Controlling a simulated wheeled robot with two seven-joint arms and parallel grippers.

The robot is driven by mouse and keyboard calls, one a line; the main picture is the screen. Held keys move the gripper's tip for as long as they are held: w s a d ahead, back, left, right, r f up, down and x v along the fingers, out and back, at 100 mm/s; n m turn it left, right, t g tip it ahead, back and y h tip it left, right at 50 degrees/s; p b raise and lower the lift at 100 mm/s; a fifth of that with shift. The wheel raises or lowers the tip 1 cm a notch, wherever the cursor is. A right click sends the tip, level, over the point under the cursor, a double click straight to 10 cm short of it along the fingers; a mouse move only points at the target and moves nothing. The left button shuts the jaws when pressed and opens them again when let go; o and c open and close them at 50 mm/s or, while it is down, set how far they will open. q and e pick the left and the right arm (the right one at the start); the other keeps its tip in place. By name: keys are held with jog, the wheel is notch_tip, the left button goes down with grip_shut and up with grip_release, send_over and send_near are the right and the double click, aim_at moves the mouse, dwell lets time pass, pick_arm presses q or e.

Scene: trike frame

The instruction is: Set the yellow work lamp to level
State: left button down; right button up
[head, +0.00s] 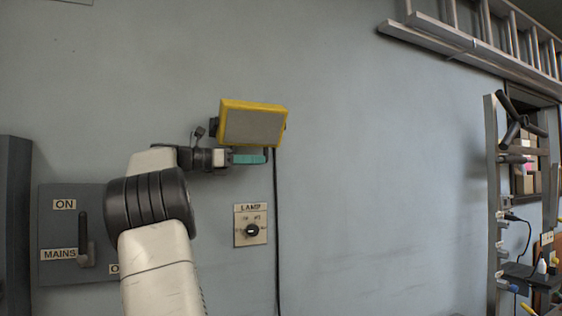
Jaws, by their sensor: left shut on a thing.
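The yellow work lamp (253,124) is on the wall in the upper middle of the head view. It has a yellow housing around a grey front panel. Its upper edge slopes slightly down to the right, and a strip of yellow shows above the panel. My left gripper (250,157) comes in from the left just under the lamp and is shut at its lower edge. The exact grip on the lamp is too small to make out. My right gripper is not in view.
A black cable (276,220) hangs down the wall below the lamp. A LAMP switch plate (250,225) with a black knob is beneath it. A grey MAINS box (60,225) is at left, partly behind my arm.

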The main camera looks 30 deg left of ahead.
pick_arm(q)
jog(key=s+d+n, duration=0.2)
jog(key=d+n, duration=0.1)
jog(key=s+d+n, duration=0.1)
jog(key=n, duration=0.1)
jog(key=shift+s+d+r, duration=0.15)
jog(key=shift+s+r, duration=0.1)
jog(key=shift+r, duration=0.15)
jog(key=shift+d+r, duration=0.1)
dwell(0.3)
jog(key=c, duration=1.4)
grip_release()
jog(key=shift+s, duration=0.1)
